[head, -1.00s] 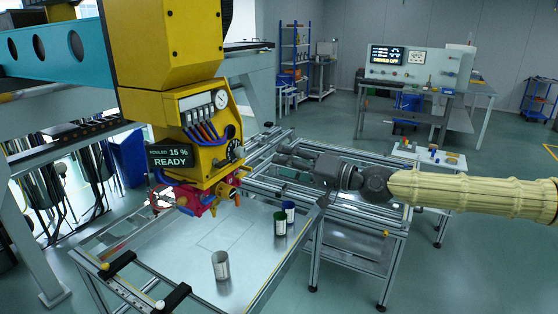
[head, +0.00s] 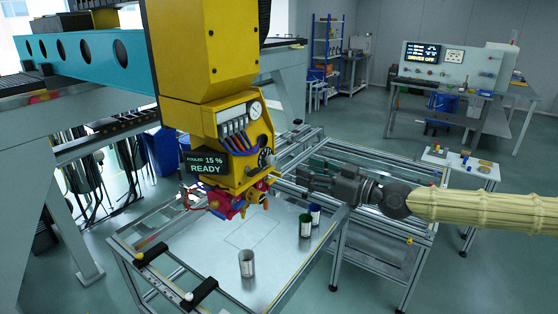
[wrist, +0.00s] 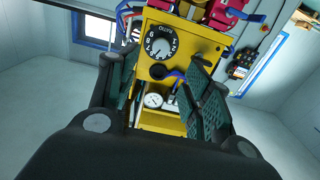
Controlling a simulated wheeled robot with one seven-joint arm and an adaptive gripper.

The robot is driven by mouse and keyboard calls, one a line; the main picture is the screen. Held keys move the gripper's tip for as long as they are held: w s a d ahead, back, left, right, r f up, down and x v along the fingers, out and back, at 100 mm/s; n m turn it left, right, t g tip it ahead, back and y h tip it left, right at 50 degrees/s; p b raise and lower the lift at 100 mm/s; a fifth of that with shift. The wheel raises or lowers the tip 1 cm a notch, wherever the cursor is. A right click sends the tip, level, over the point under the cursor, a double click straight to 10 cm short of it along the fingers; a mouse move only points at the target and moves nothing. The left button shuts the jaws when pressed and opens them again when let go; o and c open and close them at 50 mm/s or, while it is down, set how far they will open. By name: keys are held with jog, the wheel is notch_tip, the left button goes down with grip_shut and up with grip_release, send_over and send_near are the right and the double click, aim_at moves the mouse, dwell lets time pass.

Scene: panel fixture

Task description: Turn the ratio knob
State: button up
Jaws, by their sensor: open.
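The ratio knob (wrist: 160,48) is a dark round dial with a white pointer and a ring of numbers on the yellow head's panel. In the wrist view it lies beyond my fingers, between them and near the top. In the head view the knob (head: 265,157) sits on the right side of the yellow head (head: 203,60), seen at a steep angle. My gripper (head: 302,170) is open and empty, to the right of the knob and apart from it. In the wrist view the gripper's two green-padded fingers (wrist: 162,78) are spread wide.
A display (head: 207,167) on the head reads 15 % READY. A gauge (wrist: 153,100) and a small dark knob are near the dial. Red fittings (head: 228,207) hang below the head. Several cans stand on the metal table (head: 280,265). A control console (head: 450,65) is behind.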

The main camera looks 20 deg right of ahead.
aim_at(275, 161)
jog(key=shift+p+x, duration=1.4)
jog(key=shift+x, duration=3.75)
jog(key=c, duration=1)
